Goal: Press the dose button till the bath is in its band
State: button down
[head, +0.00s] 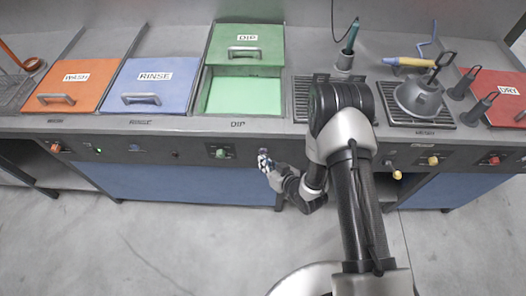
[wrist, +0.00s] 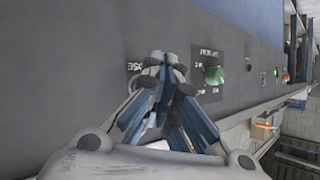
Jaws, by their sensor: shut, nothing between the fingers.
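The DIP bath (head: 243,97) shows pale green liquid in its open front half. Its green lid (head: 270,50) lies over the back half. My gripper (head: 263,157) is at the front panel below and right of the bath, fingers closed and empty. The green knob also shows in the head view (head: 220,153).
An orange WASH lid (head: 68,85) and a blue RINSE lid (head: 150,80) are left of the bath. A grey funnel-shaped hood (head: 420,97) stands on a grating at right, beside a red DRY lid (head: 498,92). Open floor (head: 150,235) lies in front of the bench.

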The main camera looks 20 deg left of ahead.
jog(key=shift+w, duration=0.15)
jog(key=shift+w+a, duration=0.1)
jog(key=shift+w, duration=0.2)
jog(key=shift+w+b, duration=0.35)
jog(key=shift+w, duration=0.05)
dwell(0.5)
dwell(0.3)
jog(key=shift+s, duration=0.8)
jog(key=shift+s, duration=0.1)
jog(key=s, duration=0.2)
jog(key=s+d, duration=0.1)
jog(key=s, duration=0.1)
jog(key=shift+s+d, duration=0.2)
jog(key=shift+s, duration=0.15)
dwell(0.5)
